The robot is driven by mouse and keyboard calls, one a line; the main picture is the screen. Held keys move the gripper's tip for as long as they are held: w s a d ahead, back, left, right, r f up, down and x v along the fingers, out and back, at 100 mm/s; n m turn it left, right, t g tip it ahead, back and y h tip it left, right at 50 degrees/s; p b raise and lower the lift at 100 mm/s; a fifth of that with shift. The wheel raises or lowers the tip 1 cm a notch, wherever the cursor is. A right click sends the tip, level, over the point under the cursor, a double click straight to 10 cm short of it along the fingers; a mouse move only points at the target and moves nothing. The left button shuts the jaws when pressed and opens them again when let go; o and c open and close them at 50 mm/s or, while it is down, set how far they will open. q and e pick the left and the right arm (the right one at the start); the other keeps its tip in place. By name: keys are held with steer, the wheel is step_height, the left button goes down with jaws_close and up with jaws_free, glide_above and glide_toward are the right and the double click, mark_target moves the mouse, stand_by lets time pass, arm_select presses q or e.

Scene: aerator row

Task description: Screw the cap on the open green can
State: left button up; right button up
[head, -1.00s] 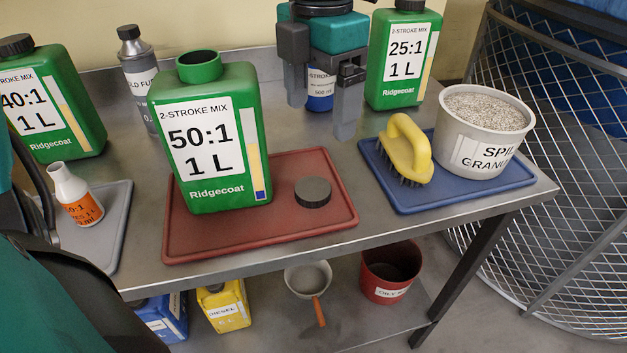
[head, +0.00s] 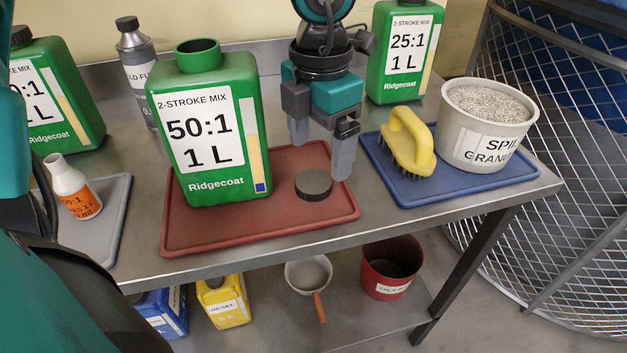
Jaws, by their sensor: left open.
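The open green can (head: 222,188), labelled 50:1, stands upright on the red tray (head: 200,243), its round neck (head: 198,55) bare. A dark grey ribbed cap (head: 314,186) lies flat on the same tray, to the right of the can and apart from it. My left gripper (head: 321,157) points down just above and behind the cap. My right gripper is not in view.
Capped green cans stand at the back left (head: 52,95) and back right (head: 403,50). A grey bottle (head: 138,70) is behind the open can. A yellow brush (head: 408,140) and a granule tub (head: 487,125) sit on a blue tray (head: 418,193). An orange-labelled bottle (head: 72,188) stands left.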

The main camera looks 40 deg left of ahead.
mark_target(316, 179)
arm_select(q)
steer(key=shift+s+a+f, duration=0.1)
steer(key=shift+f, duration=1.25)
steer(key=shift+s+a+f, duration=0.1)
steer(key=shift+f, duration=1.2)
steer(key=c, duration=1.1)
steer(key=shift+r, duration=0.15)
step_height(316, 179, up, 20)
steer(key=shift+f+p, duration=0.1)
steer(key=shift+p, duration=1.1)
